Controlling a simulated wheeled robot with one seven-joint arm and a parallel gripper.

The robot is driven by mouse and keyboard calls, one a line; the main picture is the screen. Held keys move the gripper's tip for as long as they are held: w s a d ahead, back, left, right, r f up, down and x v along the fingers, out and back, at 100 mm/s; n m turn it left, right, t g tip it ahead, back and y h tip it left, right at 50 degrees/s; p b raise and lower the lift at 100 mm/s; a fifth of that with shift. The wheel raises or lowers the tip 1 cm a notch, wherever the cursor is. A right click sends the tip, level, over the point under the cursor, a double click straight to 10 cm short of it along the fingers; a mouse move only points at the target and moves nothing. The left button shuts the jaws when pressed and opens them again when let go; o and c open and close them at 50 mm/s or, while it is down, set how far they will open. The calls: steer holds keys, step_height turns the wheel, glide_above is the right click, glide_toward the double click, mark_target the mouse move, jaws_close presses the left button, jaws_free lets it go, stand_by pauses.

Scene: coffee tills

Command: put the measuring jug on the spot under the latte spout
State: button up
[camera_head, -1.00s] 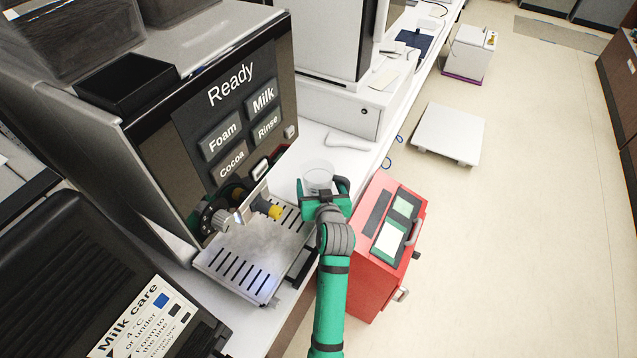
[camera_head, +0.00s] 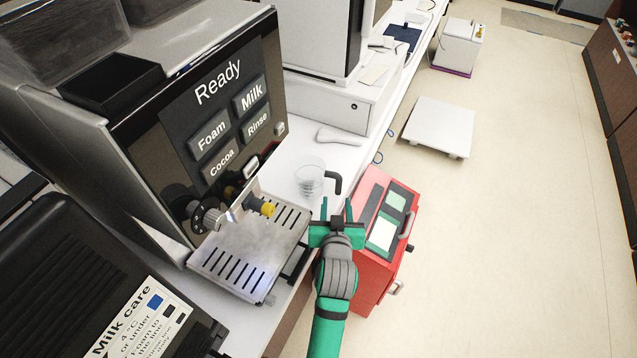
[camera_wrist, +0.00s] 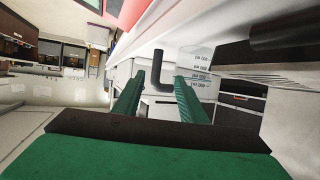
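The measuring jug (camera_head: 309,178) is clear with dark markings and a black hooked handle (camera_head: 334,182) on its right. It stands upright on the white counter, right of the coffee machine's drip tray (camera_head: 240,268). My gripper (camera_head: 336,210) is open and empty, just nearer to me than the jug and apart from it. In the wrist view, the handle (camera_wrist: 160,65) shows between and beyond my two green fingers, with the jug's marked wall (camera_wrist: 195,65) to its right. A yellow-tipped spout (camera_head: 267,208) hangs over the tray; I cannot tell whether it is the latte spout.
The coffee machine (camera_head: 225,125) shows "Ready" with Foam, Milk, Cocoa and Rinse buttons. A red unit (camera_head: 375,245) stands right of my arm. A white spoon-like thing (camera_head: 342,136) lies on the counter behind the jug. A white low platform (camera_head: 440,125) stands on open floor.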

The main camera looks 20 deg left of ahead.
mark_target(339, 188)
steer(key=x, duration=1)
steer(key=shift+w+d, duration=0.3)
steer(key=shift+w, duration=0.15)
jaws_close()
